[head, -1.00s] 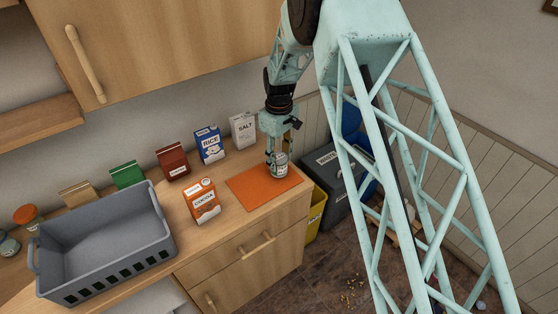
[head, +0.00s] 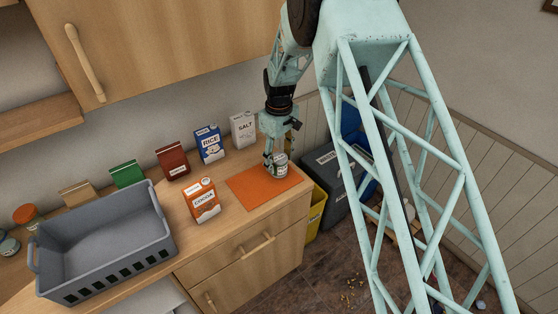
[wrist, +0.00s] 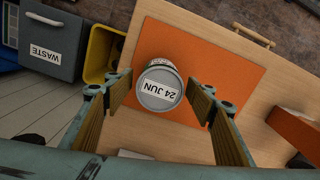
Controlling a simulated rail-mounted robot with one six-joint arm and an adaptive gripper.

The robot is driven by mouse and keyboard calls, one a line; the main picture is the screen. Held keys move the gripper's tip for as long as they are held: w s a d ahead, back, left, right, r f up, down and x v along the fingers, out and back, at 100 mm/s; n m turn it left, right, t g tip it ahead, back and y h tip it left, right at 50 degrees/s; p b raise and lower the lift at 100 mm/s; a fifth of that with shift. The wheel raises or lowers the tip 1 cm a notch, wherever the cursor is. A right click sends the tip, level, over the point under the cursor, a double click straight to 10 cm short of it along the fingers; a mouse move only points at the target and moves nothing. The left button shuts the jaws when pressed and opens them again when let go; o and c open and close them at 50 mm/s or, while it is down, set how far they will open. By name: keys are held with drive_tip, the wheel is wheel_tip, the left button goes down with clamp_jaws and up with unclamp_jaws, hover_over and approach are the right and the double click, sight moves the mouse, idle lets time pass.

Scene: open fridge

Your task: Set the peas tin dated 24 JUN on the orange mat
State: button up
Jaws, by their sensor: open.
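The tin (wrist: 159,86) stands upright on the orange mat (wrist: 220,58), and its lid label reads 24 JUN, upside down in the wrist view. In the head view the tin (head: 280,168) stands near the mat's back right edge, and the mat (head: 258,189) lies on the counter. My gripper (wrist: 160,93) is open, with one finger on each side of the tin and visible gaps between. In the head view my gripper (head: 273,162) is just above and beside the tin. The tin's side label is too small to read.
A cocoa box (head: 203,202) stands left of the mat. Rice (head: 209,146) and salt (head: 243,130) boxes stand at the back by the wall. A grey basket (head: 105,245) is at left. The counter ends right of the mat, above a yellow bin (head: 315,215) and a waste bin (head: 335,185).

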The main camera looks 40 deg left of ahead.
drive_tip(key=shift+r, duration=0.1)
wheel_tip(320, 180, up, 12)
idle(0.8)
idle(0.3)
idle(0.5)
